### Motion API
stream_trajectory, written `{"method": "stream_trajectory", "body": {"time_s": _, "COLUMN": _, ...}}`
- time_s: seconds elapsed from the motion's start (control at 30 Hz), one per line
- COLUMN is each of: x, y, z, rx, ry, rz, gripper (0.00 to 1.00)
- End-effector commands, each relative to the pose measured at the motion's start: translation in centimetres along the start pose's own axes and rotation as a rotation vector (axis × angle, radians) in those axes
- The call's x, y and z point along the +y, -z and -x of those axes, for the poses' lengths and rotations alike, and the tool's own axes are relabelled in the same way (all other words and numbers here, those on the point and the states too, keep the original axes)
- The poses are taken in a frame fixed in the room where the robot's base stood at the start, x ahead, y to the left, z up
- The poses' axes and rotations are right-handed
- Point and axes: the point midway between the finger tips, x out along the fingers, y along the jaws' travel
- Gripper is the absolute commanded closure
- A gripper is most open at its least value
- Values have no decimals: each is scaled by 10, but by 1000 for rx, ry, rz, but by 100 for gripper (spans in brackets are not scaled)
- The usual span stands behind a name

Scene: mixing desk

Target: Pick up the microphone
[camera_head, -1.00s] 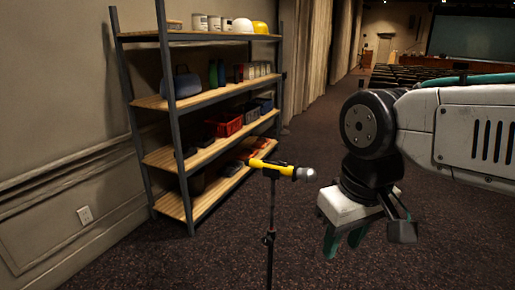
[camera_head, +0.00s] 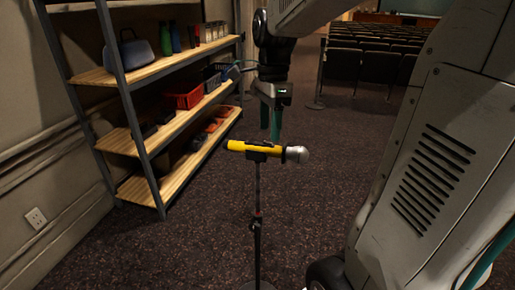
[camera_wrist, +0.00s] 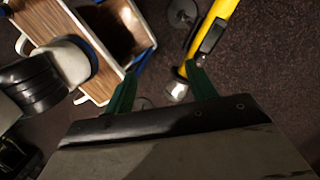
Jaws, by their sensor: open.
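The microphone (camera_head: 270,151) has a yellow body and a silver head, and lies about level on a thin black stand (camera_head: 257,205). A dark clip holds it. My gripper (camera_head: 275,138) points down, open and empty, with its green fingertips just above or behind the microphone's head half; the depth gap is unclear. In the wrist view, the microphone (camera_wrist: 222,17) runs down from the upper right, beside and partly behind the right finger of my gripper (camera_wrist: 162,68).
A shelf unit (camera_head: 130,142) with wooden boards stands at the left against the wall, holding a blue case (camera_head: 137,53), bottles and a red crate (camera_head: 188,96). Rows of seats (camera_head: 375,62) are at the back right. The dark carpet around the stand is clear.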

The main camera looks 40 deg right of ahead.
Motion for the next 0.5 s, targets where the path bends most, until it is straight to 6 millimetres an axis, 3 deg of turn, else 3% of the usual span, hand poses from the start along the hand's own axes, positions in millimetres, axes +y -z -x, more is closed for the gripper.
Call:
{"method": "stream_trajectory", "body": {"time_s": 0.1, "x": -34, "y": 20, "z": -7, "rx": -15, "ry": -37, "rz": -305, "gripper": 44}}
{"method": "stream_trajectory", "body": {"time_s": 0.2, "x": -50, "y": 31, "z": -11, "rx": -20, "ry": -56, "rz": -476, "gripper": 44}}
{"method": "stream_trajectory", "body": {"time_s": 0.5, "x": -59, "y": 37, "z": -35, "rx": -21, "ry": -71, "rz": -597, "gripper": 44}}
